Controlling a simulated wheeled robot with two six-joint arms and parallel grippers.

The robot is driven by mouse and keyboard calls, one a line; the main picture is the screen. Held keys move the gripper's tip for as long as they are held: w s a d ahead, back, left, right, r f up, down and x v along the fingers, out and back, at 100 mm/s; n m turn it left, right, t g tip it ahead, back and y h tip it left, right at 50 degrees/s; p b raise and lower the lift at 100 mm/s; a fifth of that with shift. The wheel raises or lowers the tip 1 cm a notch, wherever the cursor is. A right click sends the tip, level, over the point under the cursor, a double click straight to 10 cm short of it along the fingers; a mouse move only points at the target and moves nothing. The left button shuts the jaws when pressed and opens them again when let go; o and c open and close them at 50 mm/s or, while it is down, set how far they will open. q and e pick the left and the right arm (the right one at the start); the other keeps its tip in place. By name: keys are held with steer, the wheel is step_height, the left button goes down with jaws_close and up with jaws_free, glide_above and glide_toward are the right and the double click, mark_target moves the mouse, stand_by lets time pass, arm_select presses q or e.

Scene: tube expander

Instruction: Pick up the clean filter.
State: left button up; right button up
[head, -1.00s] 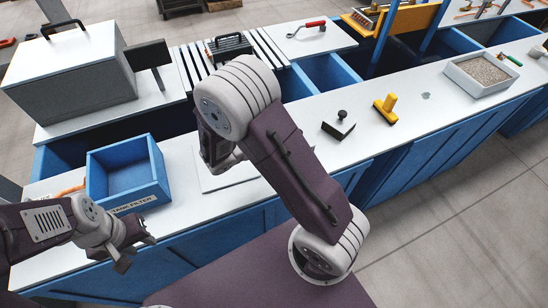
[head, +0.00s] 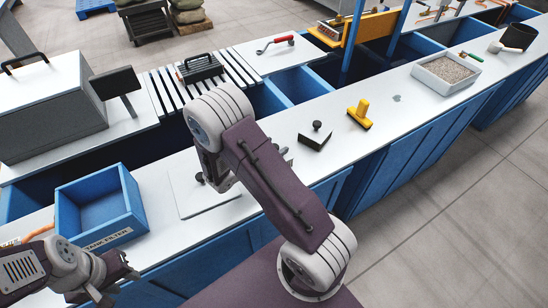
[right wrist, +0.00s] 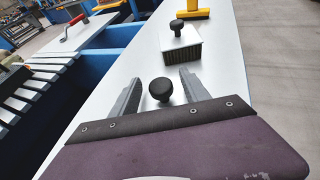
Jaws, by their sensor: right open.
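A dark pleated block with a black knob (head: 315,138) stands on the white worktop; I take it to be the clean filter, but no label shows on it. In the right wrist view the block (right wrist: 181,46) stands beyond the fingertips. My right gripper (right wrist: 160,78) is open, with another black knob (right wrist: 161,91) showing between its fingers, not gripped. My left gripper (head: 118,283) appears open and empty, near a blue box.
The blue box (head: 131,196), its label partly reading FILTER, stands at left. A yellow-handled brush (head: 359,115) and a tray of granules (head: 447,74) lie to the right. Grey tank (head: 45,110), slatted rack (head: 166,93) and open blue bins (head: 290,88) line the back.

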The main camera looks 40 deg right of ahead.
jaws_close()
stand_by(1.4)
